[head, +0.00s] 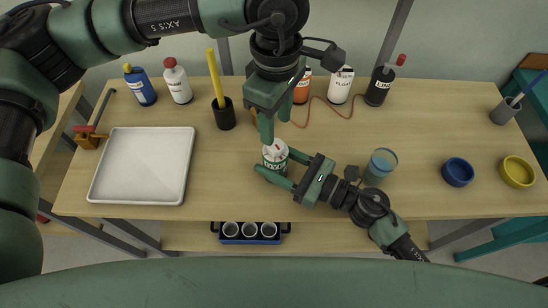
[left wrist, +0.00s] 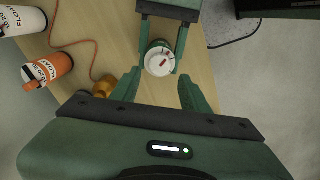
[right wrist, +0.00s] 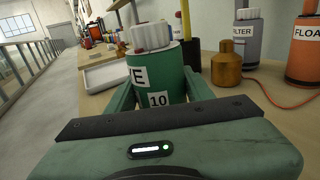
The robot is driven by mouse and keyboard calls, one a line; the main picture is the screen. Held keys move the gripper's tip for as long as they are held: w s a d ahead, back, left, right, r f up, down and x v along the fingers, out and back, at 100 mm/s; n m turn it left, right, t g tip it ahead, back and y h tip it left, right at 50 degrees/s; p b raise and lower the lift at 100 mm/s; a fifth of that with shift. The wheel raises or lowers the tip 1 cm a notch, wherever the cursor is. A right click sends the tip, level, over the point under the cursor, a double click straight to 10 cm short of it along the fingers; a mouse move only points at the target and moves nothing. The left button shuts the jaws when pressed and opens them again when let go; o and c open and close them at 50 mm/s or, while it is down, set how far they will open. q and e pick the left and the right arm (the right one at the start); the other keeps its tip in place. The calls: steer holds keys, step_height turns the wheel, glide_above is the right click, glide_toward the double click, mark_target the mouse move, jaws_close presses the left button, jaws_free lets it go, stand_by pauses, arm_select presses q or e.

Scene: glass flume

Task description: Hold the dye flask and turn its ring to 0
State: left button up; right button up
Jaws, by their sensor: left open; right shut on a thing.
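The dye flask (head: 275,164) is a green bottle with a white ribbed ring (right wrist: 150,37) on top, upright near the table's front edge. My right gripper (head: 277,175) is shut on the flask's body, one finger on each side. My left gripper (head: 272,132) points down above the ring, open, with its fingers apart. In the left wrist view the ring (left wrist: 159,62) shows a red mark on its top and lies beyond the open fingertips. I cannot read the ring's setting.
A white tray (head: 143,166) lies to the left. A glass beaker (head: 380,166) stands close right of my right gripper. A black cup (head: 223,117) and several bottles stand behind, with an orange cord (head: 325,103). A blue cup rack (head: 250,231) is below the front edge.

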mark_target(275, 148)
arm_select(q)
steer(key=shift+a+f, duration=0.15)
steer(key=shift+f, duration=3.15)
